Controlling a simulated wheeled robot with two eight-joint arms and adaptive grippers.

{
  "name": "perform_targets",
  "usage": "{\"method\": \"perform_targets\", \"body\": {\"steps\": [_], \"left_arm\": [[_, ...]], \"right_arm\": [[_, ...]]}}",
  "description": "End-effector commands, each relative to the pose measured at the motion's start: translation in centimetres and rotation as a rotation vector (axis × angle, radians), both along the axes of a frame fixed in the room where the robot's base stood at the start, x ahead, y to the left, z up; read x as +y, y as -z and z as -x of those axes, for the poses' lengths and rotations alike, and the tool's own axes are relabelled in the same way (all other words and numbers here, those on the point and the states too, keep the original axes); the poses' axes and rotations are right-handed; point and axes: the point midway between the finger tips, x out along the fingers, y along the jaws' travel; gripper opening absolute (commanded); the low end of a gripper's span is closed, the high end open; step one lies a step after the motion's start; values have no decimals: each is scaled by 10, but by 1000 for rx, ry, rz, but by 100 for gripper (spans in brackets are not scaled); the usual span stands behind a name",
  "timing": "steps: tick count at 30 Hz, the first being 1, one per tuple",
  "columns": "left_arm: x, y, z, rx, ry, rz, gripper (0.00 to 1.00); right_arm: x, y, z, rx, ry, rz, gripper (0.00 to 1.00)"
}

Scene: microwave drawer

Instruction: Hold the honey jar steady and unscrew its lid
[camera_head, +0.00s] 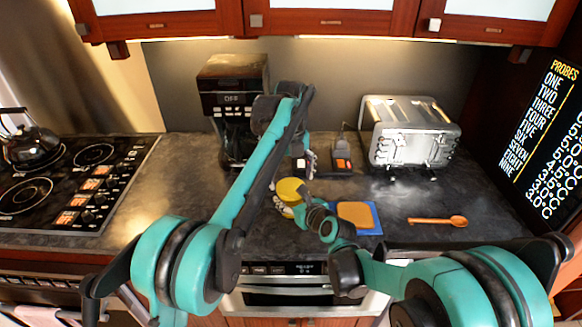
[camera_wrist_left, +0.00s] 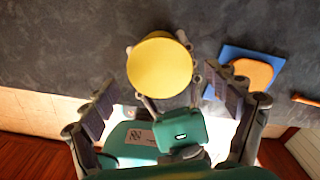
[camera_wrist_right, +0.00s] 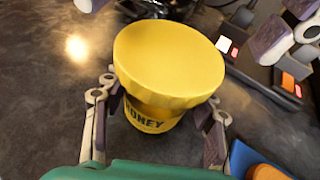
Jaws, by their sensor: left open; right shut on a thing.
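The honey jar (camera_wrist_right: 152,118) is yellow with "HONEY" lettering and stands upright on the dark counter. Its wide yellow lid (camera_wrist_right: 168,62) sits on top of it, and the lid also shows in the head view (camera_head: 290,189) and the left wrist view (camera_wrist_left: 160,67). My right gripper (camera_wrist_right: 160,110) is shut around the jar body, below the lid, with one finger on each side. My left gripper (camera_wrist_left: 175,100) is open and empty, its fingers spread wide above the counter near the lid. In the head view my arms partly hide the jar.
A slice of bread (camera_head: 355,213) lies on a blue board (camera_head: 373,226) right of the jar. A wooden spoon (camera_head: 438,221) lies farther right. A coffee maker (camera_head: 232,85) and a toaster (camera_head: 408,135) stand behind. The stove (camera_head: 75,180) is at left. The counter between toaster and spoon is clear.

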Motion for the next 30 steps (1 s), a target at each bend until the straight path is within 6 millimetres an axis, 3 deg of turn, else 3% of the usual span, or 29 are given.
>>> {"method": "perform_targets", "body": {"steps": [6,14,21,26,30], "left_arm": [[0,18,0,0,-1,0,88],[0,20,0,0,-1,0,88],[0,20,0,0,-1,0,33],[0,20,0,0,-5,0,33],[0,20,0,0,-125,0,33]], "right_arm": [[0,1,0,2,-1,1,0],[0,1,0,2,-1,1,0],[0,1,0,2,-1,1,0],[0,1,0,1,-1,1,0],[0,1,0,1,-1,1,0]]}}
